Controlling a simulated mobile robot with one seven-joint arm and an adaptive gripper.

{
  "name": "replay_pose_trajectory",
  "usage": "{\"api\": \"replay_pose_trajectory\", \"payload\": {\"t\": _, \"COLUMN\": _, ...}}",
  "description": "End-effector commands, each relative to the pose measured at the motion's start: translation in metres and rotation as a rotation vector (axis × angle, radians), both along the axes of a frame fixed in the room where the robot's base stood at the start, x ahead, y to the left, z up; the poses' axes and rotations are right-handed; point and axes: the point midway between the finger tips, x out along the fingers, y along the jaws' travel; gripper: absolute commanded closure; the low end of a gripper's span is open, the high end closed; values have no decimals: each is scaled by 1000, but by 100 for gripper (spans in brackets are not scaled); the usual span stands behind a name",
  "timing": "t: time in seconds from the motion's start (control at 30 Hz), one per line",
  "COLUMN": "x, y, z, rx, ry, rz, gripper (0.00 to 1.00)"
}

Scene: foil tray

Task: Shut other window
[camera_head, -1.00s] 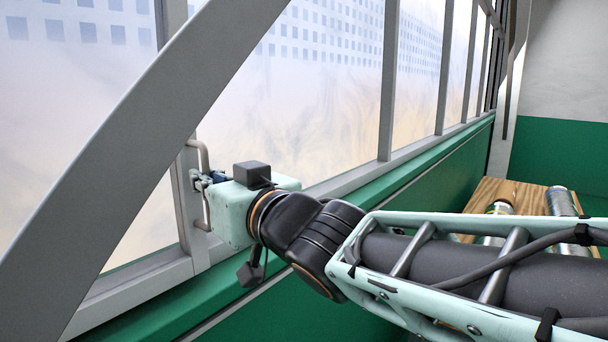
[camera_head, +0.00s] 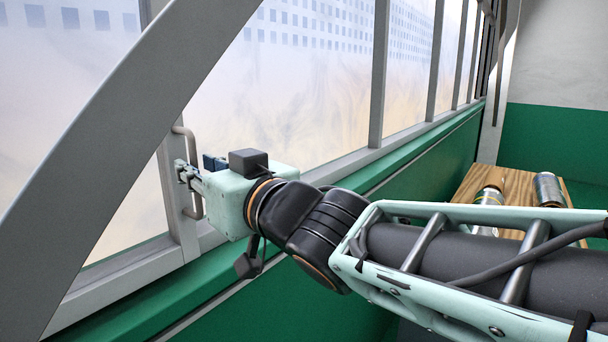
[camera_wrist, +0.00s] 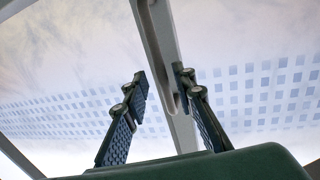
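A grey window handle (camera_head: 199,205) is a bent bar on the upright frame post (camera_head: 177,205) in the head view. My gripper (camera_head: 195,167) is at this handle, its fingers spread apart on either side of it. In the wrist view my gripper (camera_wrist: 161,86) is open, with a clear gap between the fingers. The window post (camera_wrist: 180,130) and its handle (camera_wrist: 157,50) run down through that gap, closer to the right finger. The window pane (camera_head: 125,205) left of the post is partly hidden by a curved beam. I cannot tell whether this window is fully shut.
The curved grey beam (camera_head: 105,150) crosses in front of the left windows, close to my gripper. A green sill (camera_head: 400,160) runs below the panes. A wooden table (camera_head: 512,190) at right holds a can (camera_head: 549,190) and a jar-like container (camera_head: 489,196).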

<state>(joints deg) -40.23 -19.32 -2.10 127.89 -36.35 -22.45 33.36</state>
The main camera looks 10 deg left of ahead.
Motion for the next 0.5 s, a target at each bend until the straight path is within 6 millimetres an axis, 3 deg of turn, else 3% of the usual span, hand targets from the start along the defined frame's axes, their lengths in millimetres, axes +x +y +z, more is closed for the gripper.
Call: {"api": "replay_pose_trajectory", "payload": {"t": 0.5, "x": -50, "y": -63, "z": 2, "rx": 5, "ry": -2, "rz": 0, "gripper": 75}}
